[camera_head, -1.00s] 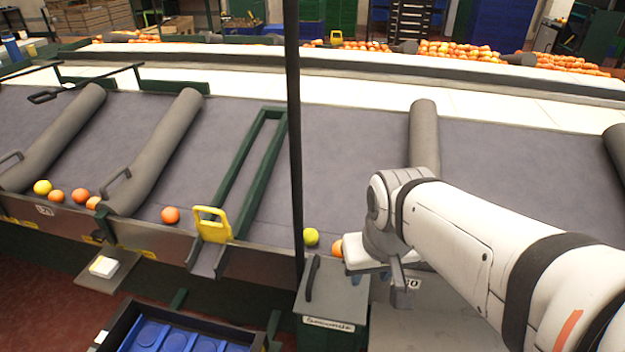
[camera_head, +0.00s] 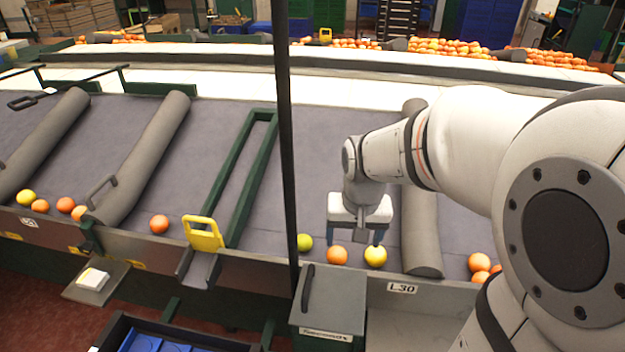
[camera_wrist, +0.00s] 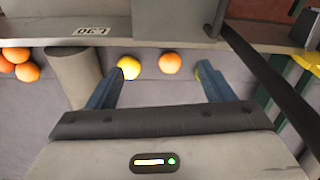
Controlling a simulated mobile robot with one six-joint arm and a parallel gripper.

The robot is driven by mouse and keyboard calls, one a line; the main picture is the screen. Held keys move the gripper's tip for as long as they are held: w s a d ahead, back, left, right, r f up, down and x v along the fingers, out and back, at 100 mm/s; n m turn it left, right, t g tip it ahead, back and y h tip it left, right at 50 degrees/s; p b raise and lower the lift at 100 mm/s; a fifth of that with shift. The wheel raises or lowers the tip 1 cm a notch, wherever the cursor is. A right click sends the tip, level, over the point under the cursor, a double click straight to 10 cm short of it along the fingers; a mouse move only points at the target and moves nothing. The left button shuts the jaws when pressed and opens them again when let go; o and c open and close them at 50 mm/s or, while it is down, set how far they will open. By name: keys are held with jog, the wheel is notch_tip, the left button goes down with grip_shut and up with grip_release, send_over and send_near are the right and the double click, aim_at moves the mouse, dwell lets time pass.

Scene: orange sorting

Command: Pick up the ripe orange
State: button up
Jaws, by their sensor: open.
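My gripper (camera_head: 357,238) is open and empty, pointing down above the grey sorting belt near its front edge. An orange-coloured orange (camera_head: 337,255) lies on the belt just in front of it. In the wrist view this orange (camera_wrist: 170,63) sits between and beyond the two blue fingers. A yellow orange (camera_head: 375,256) lies right of it, and in the wrist view this yellow one (camera_wrist: 129,67) is beside the left finger tip. A yellow-green orange (camera_head: 304,242) lies to its left, mostly hidden by the right finger in the wrist view.
A grey roller divider (camera_head: 423,200) is right of my gripper, with more oranges (camera_head: 479,262) beyond it. A dark vertical pole (camera_head: 287,150) stands to the left.

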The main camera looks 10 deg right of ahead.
aim_at(337, 250)
jog(key=w+f+m, duration=0.1)
jog(key=w+f, duration=0.2)
jog(key=w+f+g, duration=0.1)
jog(key=w+f, duration=0.3)
jog(key=w+f+m, duration=0.1)
jog(key=w+f, duration=0.2)
jog(key=w, duration=0.1)
jog(key=shift+d+f+m+p, duration=0.3)
jog(key=shift+p, duration=0.05)
jog(key=shift+w+f, duration=0.15)
jog(key=shift+f, duration=0.25)
jog(key=f, duration=0.7)
jog(key=shift+a+f+p, duration=0.3)
jog(key=shift+a+p, duration=0.05)
jog(key=shift+c, duration=0.4)
jog(key=c, duration=1)
